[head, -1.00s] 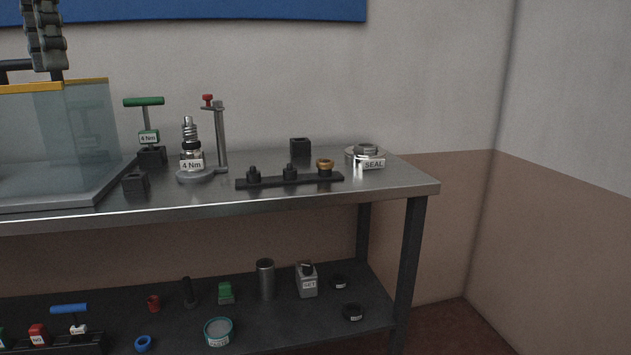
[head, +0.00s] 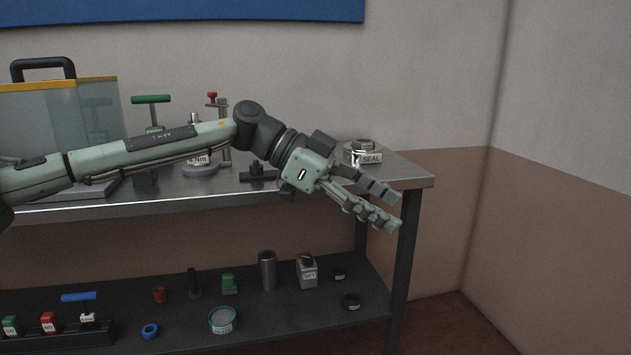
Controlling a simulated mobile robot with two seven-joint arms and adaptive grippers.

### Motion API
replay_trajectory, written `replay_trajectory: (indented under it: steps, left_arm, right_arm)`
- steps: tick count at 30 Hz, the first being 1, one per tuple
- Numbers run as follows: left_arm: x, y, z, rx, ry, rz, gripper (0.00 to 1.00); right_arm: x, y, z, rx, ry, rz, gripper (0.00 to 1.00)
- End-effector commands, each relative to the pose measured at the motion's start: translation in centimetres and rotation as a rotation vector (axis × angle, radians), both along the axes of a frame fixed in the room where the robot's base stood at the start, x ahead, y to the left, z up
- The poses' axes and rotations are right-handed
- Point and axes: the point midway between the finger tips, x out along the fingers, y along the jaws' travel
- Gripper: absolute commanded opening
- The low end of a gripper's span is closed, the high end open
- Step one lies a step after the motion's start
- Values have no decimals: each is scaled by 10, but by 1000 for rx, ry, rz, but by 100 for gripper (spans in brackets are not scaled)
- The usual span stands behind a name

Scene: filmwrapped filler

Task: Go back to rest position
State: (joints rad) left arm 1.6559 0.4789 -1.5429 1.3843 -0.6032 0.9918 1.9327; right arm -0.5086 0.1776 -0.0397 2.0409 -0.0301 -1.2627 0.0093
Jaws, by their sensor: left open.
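My left gripper (head: 392,210) is in the middle right of the head view, in front of the bench's right end. Its two fingers point right and slightly down and are apart, with nothing between them. My left arm comes in from the left across the bench top and hides part of the things on it. My right gripper is not in view.
The lower shelf (head: 262,318) carries several small parts. Room right of the bench is free.

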Motion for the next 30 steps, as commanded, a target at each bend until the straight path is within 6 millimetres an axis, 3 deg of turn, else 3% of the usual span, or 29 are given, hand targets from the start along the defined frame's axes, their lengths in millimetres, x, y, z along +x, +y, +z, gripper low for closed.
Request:
replay_trajectory:
  steps: [1, 3, 5, 8, 11, 14, 17, 20, 23, 26, 30]
  left_arm:
    - [-8, -26, -7, -134, -1, -3, 57]
    - [-10, -52, -4, -312, -25, 31, 57]
    - [-7, -66, 0, -450, -44, 93, 57]
    - [9, -71, 3, -641, -70, 255, 57]
    - [35, -56, -7, -764, -84, 476, 57]
    - [65, -22, -37, -805, -87, 736, 57]
    - [87, 26, -88, -756, -74, 1006, 57]
    - [94, 75, -147, -647, -50, 1225, 57]
    - [87, 122, -209, -502, -14, 1399, 57]
    - [66, 165, -270, -337, 31, 1531, 57]
    - [19, 221, -348, -85, 109, 1662, 57]
  right_arm:
    - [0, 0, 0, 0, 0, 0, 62]
    - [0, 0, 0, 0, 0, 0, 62]
    - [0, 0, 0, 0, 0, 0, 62]
    - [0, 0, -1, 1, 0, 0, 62]
    - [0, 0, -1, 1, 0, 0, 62]
    - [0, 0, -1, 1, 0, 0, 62]
    - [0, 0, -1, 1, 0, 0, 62]
    - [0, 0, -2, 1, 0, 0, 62]
    - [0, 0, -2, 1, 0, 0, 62]
    - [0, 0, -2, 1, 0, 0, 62]
    - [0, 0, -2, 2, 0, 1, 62]
